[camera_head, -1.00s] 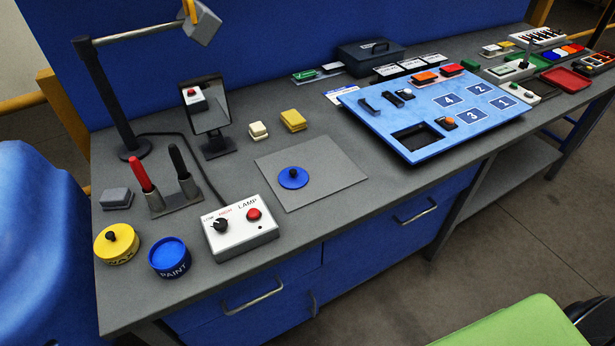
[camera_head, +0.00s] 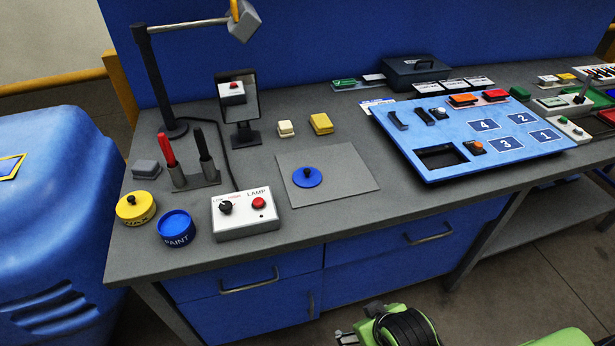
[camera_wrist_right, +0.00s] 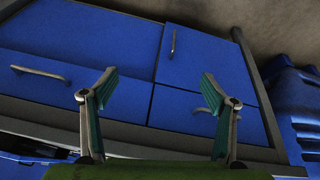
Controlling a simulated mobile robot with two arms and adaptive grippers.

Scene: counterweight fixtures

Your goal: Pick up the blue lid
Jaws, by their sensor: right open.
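The blue lid (camera_head: 307,178), a flat disc with a black knob, lies on a grey square mat (camera_head: 352,186) on the workbench. The blue pot marked PAINT (camera_head: 176,229) stands left of it, near the front edge, with no knob on top. My right gripper (camera_wrist_right: 160,88) is open and empty in the right wrist view, in front of the blue drawer fronts and apart from the lid. In the head view, part of my green right arm shows at the bottom edge, below bench height. My left gripper is not in view.
A white LAMP box (camera_head: 245,216) stands left of the mat, near the front edge. A yellow pot (camera_head: 136,208), pen holder (camera_head: 196,178), mirror (camera_head: 239,108) and lamp post (camera_head: 155,80) stand farther left or behind. A light-blue panel (camera_head: 470,130) lies right of the mat.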

